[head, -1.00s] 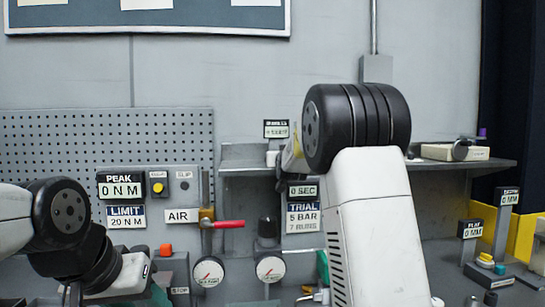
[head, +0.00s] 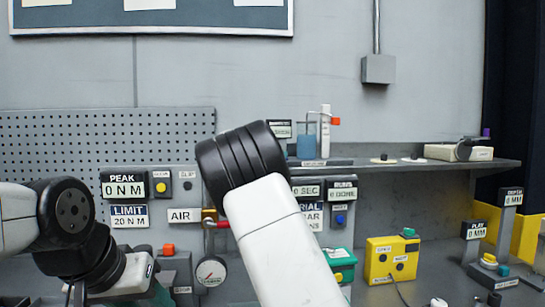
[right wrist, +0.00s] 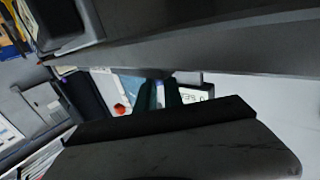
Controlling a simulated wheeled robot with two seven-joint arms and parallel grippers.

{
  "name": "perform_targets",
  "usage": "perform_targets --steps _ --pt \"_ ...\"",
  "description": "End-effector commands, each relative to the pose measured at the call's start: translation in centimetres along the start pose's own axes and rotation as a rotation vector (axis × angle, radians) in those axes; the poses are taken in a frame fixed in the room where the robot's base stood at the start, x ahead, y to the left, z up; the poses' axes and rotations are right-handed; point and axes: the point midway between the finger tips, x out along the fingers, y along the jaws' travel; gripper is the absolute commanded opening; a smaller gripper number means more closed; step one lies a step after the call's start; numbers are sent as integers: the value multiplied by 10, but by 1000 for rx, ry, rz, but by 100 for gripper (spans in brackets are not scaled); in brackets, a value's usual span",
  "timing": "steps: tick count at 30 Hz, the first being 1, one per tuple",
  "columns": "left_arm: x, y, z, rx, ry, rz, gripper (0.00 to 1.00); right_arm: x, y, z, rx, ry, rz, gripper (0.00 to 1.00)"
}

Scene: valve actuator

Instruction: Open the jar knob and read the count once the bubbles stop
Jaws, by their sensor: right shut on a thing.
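In the head view the jar (head: 306,138) with blue liquid stands on the shelf, beside a white column (head: 325,132) with a red tip. No bubbles can be made out. The bubbles display (head: 342,194) seems to read 0 DONE, and a small blue knob (head: 340,219) sits below it. My right gripper is hidden behind its own arm in the head view. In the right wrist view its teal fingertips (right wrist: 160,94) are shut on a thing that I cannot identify. My left gripper (head: 158,292) is low at the left, mostly hidden, its opening unclear.
A red lever (head: 221,224) and a gauge (head: 211,271) are close to my right arm. A yellow box (head: 391,259) and a green box (head: 341,262) stand on the bench at the right. The shelf (head: 430,164) is clear in part.

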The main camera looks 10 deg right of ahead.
Motion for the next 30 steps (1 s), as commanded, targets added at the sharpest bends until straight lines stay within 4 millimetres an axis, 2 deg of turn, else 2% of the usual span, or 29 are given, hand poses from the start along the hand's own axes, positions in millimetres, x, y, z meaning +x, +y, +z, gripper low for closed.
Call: perform_targets --steps 13,30 --pt "0 0 0 0 0 0 49 2 -6 -1 3 2 242 0" --pt "0 0 0 0 0 0 49 1 -7 -3 2 6 288 0"
